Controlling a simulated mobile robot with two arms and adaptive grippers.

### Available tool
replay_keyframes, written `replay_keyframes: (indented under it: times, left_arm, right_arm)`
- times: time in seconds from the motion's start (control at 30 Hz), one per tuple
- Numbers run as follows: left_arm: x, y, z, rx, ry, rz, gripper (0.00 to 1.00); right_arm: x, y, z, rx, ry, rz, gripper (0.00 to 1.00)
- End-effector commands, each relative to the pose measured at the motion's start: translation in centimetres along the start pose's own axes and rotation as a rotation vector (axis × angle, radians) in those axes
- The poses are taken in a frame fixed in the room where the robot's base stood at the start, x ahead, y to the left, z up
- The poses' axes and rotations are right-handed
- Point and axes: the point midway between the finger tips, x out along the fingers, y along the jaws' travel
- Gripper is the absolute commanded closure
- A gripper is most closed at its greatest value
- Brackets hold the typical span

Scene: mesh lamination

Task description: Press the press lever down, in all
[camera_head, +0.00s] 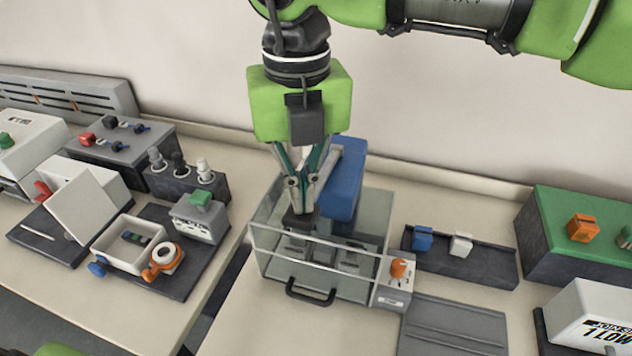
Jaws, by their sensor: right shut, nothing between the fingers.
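My right gripper (302,212) comes down from above and points straight down, its fingers closed with nothing between them. Its tips are at the top of the press (345,258), a grey machine with clear walls and a blue upright column (347,185) behind the gripper. A dark block shows right at the fingertips; I cannot tell whether it is the lever or part of the fingers, nor whether they touch. No lever can be made out clearly; the gripper covers part of the press. A black bar handle (312,292) is on the press front. My left gripper is not in view.
An orange knob (398,267) sits on the press's right front box. A dark rail (460,256) with blue and white blocks and a grey ribbed plate (452,328) lie to the right. A dark tray (178,277) with a white box is on the left.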

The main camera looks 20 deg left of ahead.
Motion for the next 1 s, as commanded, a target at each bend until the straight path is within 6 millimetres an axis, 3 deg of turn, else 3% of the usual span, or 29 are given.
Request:
replay_keyframes:
  times: [1.0]
  left_arm:
    - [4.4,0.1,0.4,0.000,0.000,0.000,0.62]
  right_arm:
    - [5.3,0.0,0.0,0.000,0.001,-0.001,1.00]
